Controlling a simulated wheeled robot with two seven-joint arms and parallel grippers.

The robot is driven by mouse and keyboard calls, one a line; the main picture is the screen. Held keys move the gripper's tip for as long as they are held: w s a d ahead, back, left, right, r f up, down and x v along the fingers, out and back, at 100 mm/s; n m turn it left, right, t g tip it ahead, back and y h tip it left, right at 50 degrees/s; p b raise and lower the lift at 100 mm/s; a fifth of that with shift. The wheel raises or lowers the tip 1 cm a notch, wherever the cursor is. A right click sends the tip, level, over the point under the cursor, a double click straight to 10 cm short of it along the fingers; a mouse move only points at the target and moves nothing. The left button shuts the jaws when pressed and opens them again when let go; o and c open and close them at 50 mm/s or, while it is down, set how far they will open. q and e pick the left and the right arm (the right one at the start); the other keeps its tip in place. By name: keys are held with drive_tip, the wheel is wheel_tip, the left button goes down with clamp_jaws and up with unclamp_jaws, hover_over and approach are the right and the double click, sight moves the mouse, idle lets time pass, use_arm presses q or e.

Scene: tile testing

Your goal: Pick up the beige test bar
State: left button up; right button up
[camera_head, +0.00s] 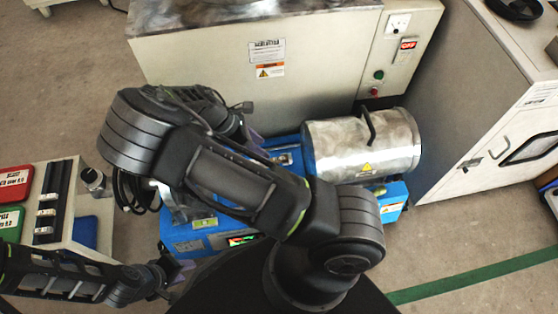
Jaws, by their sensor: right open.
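Several small pale bars (47,212) sit in a black rack (67,180) on the white stand at the left. I cannot tell which of them is the beige test bar. My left gripper (182,271) is low in the view, right of the stand and by the front left corner of the blue machine; its fingers are small and dark, so its opening is unclear. My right arm crosses over the blue machine, and my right gripper (254,137) is open behind it, near the machine's back edge. Its fingertips are mostly hidden.
The blue machine (395,197) carries a metal drum (365,146) with a black handle. A large beige cabinet (335,70) stands behind it and a white cabinet (470,90) to the right. Red and green boxes (12,184) lie at the left. Floor at the lower right is clear.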

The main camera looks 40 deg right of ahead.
sight(278, 159)
drive_tip(key=shift+b+x, duration=0.4)
drive_tip(key=shift+x, duration=0.95)
drive_tip(key=b+x, duration=0.2)
drive_tip(key=x, duration=0.3)
drive_tip(key=shift+s+f, duration=0.1)
clamp_jaws()
